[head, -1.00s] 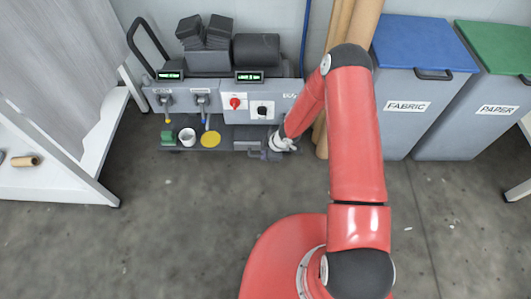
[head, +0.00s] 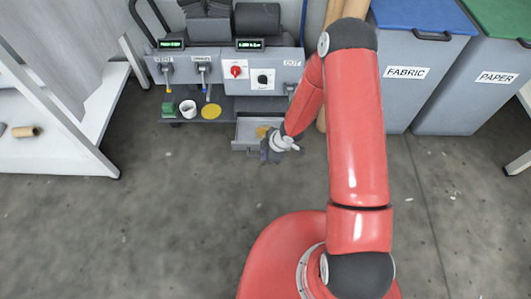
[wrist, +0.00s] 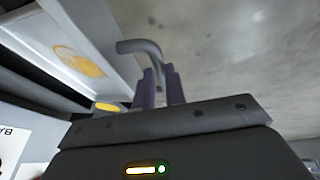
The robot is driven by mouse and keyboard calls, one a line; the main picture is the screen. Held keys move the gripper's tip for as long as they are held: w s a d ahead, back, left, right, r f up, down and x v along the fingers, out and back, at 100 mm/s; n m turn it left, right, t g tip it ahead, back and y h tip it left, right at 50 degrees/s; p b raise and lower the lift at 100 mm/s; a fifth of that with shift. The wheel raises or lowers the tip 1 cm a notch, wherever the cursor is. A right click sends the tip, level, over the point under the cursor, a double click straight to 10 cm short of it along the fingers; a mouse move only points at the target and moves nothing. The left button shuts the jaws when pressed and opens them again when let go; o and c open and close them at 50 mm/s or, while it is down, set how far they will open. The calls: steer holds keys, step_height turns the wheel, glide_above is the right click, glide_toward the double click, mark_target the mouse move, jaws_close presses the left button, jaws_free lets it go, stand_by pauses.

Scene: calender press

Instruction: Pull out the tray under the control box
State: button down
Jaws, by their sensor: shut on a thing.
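The grey control box (head: 262,82) of the press stands at the back, with a red knob and a black knob on its front. Below it the grey tray (head: 244,131) is slid out towards me and open at the top. An orange-yellow patch shows inside it. In the wrist view the pale tray interior with this patch (wrist: 78,60) is at the upper left. My gripper (head: 270,152) is at the tray's front. In the wrist view its purple fingers (wrist: 160,86) are shut on the grey curved tray handle (wrist: 140,47). My wrist hides the tray's right end.
A white cup (head: 187,108) and a yellow disc (head: 211,111) sit on the low shelf left of the tray. Fabric (head: 405,100) and paper (head: 485,105) bins stand at right. A white table (head: 60,165) is at left. The floor in front is clear.

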steer(key=c, duration=1.5)
jaws_free()
steer(key=shift+o, duration=0.2)
steer(key=p+v, duration=0.3)
steer(key=v, duration=0.4)
steer(key=shift+r, duration=0.4)
steer(key=shift+d, duration=0.1)
steer(key=d+r+m+t+h+p, duration=0.2)
steer(key=d+r+m+h, duration=0.3)
steer(key=r, duration=0.9)
steer(key=d+r+m+t+h+p, duration=0.1)
steer(key=d+r+m+p, duration=0.15)
steer(key=d+r, duration=0.8)
steer(key=s+a+r+m+p, duration=0.1)
steer(key=s+r+m, duration=0.4)
steer(key=s+r, duration=0.5)
steer(key=s+a+r+m+y+p, duration=0.1)
steer(key=s+a+r+m, duration=0.2)
steer(key=s+r, duration=0.7)
step_height(320, 180, up, 2)
steer(key=m, duration=0.2)
steer(key=shift+s+m, duration=0.25)
steer(key=shift+m, duration=0.1)
